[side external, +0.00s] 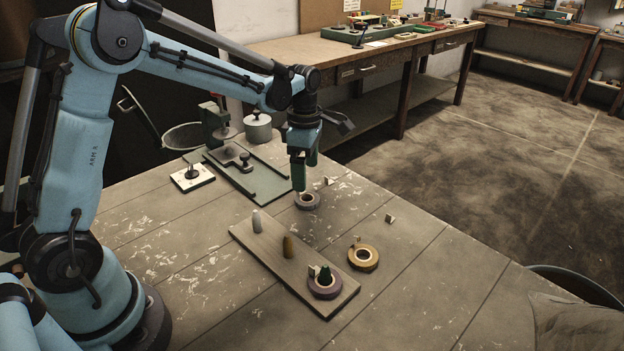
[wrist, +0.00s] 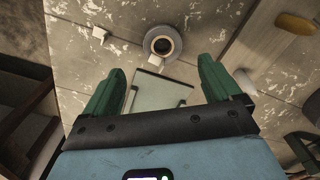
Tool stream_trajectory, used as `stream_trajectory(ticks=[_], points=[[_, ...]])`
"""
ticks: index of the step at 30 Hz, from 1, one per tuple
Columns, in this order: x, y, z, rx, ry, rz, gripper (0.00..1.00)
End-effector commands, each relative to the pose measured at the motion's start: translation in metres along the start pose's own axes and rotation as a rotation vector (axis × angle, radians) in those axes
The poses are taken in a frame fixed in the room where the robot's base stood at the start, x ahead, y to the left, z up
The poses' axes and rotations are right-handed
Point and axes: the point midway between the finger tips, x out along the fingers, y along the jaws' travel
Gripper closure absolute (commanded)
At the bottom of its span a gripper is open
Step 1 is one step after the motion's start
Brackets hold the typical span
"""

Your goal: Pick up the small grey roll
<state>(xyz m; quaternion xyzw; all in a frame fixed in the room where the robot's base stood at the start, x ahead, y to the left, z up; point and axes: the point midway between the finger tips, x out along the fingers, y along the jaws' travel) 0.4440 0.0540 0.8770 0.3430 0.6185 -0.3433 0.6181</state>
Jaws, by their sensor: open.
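The small grey roll (side external: 307,201) lies flat on the wooden table, near the far edge, with its hole facing up. In the wrist view the roll (wrist: 175,46) shows above and between my fingers, with a small pale tab at its lower side. My gripper (side external: 301,186) points down just above the roll, slightly to its left in the side view. In the wrist view my gripper (wrist: 160,65) has its two green fingers spread wide, with nothing held between them. Whether a finger touches the roll is hard to tell.
A wooden board (side external: 268,255) carries a grey peg (side external: 257,221), an ochre peg (side external: 288,247) and a green peg (side external: 325,273) with a purple roll (side external: 324,290) around it. A yellow roll (side external: 363,258) lies beside the board. A green fixture (side external: 262,181) stands left of my gripper.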

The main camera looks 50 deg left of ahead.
Motion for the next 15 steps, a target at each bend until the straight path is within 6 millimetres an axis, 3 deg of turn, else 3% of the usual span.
stream_trajectory(ticks=[8, 15], points=[[0.019, -0.001, 0.001, 0.002, 0.0, 0.001, 0.09], [0.05, -0.004, 0.002, 0.001, 0.0, 0.001, 0.09]])
